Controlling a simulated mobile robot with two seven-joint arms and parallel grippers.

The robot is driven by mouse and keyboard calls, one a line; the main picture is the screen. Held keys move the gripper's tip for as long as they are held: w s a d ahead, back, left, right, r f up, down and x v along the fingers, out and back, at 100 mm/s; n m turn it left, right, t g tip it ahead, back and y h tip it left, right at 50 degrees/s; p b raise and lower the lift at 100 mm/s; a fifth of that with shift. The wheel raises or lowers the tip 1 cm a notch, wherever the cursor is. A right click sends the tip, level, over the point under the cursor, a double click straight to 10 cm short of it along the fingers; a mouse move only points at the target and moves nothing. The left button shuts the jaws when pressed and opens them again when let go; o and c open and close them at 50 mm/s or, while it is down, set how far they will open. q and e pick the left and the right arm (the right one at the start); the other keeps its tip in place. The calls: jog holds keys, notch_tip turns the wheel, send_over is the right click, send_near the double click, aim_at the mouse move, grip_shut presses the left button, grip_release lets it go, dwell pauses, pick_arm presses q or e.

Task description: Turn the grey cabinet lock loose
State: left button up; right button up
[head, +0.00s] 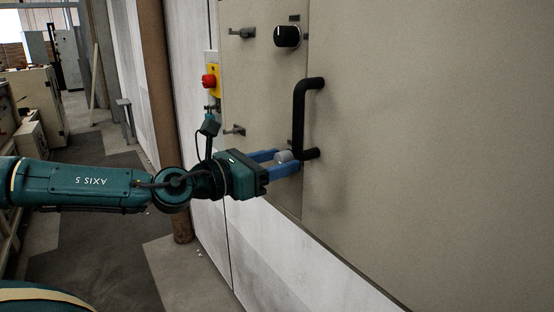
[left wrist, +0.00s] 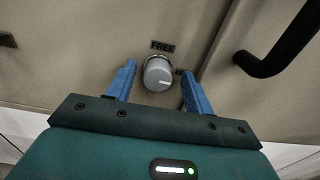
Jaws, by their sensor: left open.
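In the head view the lock (head: 284,156) shows small between the blue fingers. My left gripper (head: 284,163) is open, with one finger on each side of the lock; in the left wrist view its fingers (left wrist: 160,88) stand apart from the knob. My right gripper is not in view.
A black bar handle (head: 299,118) stands out from the cabinet (head: 430,150) close to the right of the lock. A black knob (head: 287,36) is higher up. A red emergency button (head: 209,81) on a yellow box is at the left. Open floor (head: 100,235) lies left.

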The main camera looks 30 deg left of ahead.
pick_arm(q)
jog(key=shift+w, duration=0.25)
dwell(0.3)
jog(key=c, duration=1)
